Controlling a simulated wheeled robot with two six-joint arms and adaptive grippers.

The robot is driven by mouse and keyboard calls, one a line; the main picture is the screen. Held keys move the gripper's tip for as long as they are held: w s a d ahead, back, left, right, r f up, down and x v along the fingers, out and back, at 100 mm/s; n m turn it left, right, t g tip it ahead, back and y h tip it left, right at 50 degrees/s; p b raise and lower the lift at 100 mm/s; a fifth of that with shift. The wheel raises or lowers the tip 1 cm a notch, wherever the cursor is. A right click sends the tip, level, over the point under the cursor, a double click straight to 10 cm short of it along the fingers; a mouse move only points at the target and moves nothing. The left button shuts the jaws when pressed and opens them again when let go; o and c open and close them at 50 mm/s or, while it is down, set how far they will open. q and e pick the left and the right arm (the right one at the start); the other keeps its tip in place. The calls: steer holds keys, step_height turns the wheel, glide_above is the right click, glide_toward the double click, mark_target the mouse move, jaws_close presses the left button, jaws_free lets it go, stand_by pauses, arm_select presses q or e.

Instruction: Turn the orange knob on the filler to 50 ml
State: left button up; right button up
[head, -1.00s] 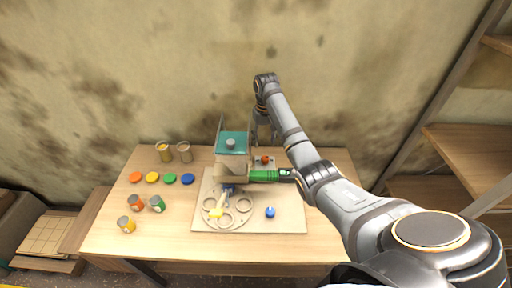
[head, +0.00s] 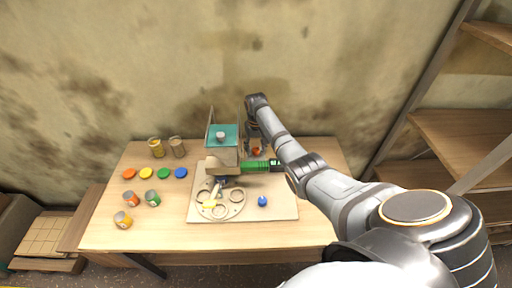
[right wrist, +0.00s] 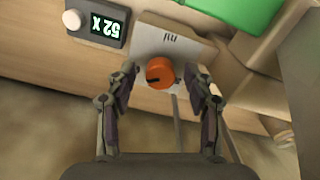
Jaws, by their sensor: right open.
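The orange knob (head: 256,151) sits on the filler, the teal-topped machine (head: 222,136) on the base board. The knob also shows in the right wrist view (right wrist: 160,72), on a pale plate with small dark marks. My right gripper (right wrist: 160,68) is open, with one finger on each side of the knob and a gap on both sides. A small display (right wrist: 105,22) appears upside down in the wrist view and seems to read 52 with a unit. My left gripper is not in view.
A green cylinder (head: 255,166) sticks out from the filler near the knob. A ring-holed disc (head: 226,211), a blue knob (head: 262,201), several cans (head: 152,198), coloured lids (head: 163,173) and two jars (head: 156,148) are on the table. Shelves (head: 465,140) stand at right.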

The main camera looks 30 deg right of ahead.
steer(key=shift+c, duration=0.5)
jaws_close()
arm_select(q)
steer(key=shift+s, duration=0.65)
